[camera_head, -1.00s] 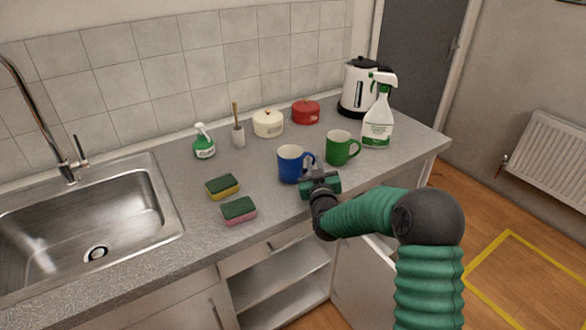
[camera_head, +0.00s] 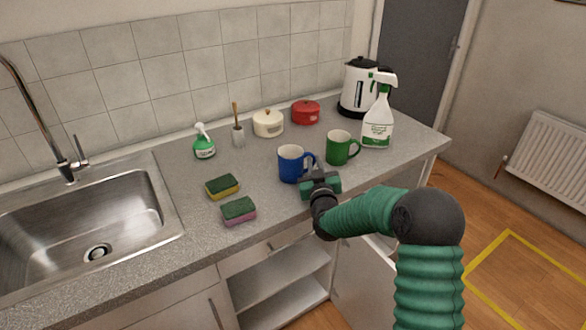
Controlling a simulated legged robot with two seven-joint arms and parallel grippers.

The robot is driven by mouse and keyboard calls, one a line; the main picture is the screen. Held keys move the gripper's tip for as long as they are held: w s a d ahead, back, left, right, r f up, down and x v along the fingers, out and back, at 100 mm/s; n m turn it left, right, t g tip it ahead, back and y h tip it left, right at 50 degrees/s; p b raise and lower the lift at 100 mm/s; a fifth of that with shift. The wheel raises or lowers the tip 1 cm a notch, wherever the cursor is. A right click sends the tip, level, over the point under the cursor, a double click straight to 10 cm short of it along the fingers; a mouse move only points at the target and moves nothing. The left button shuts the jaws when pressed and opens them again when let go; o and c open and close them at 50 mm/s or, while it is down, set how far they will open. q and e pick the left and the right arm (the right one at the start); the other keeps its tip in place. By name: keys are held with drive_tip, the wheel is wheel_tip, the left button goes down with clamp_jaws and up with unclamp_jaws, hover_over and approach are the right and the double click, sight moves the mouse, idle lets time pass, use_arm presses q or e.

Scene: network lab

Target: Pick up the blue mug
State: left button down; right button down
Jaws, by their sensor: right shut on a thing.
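The blue mug (camera_head: 290,164) stands upright on the grey counter, near its front edge, with its handle toward the right. My right gripper (camera_head: 312,172) is at the mug's right side and shut on the mug at its handle. The fingertips are small and partly hidden by the gripper's own body. The mug appears to be at counter height; I cannot tell any gap below it. My left gripper is not in view.
A green mug (camera_head: 341,148) stands close at the right. A spray bottle (camera_head: 378,125), kettle (camera_head: 358,90), red pot (camera_head: 305,112) and cream pot (camera_head: 268,123) stand behind.

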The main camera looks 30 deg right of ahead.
drive_tip(key=shift+r, duration=0.1)
idle(0.3)
drive_tip(key=shift+d+r+p, duration=0.1)
drive_tip(key=shift+r+p, duration=0.25)
drive_tip(key=shift+r, duration=1.25)
drive_tip(key=shift+s+r, duration=0.1)
drive_tip(key=shift+s, duration=0.1)
drive_tip(key=d+r+v, duration=0.1)
drive_tip(key=d+v, duration=0.1)
drive_tip(key=v, duration=1.3)
drive_tip(key=shift+s+r, duration=0.25)
drive_tip(key=shift+s, duration=0.35)
drive_tip(key=shift+a, duration=0.15)
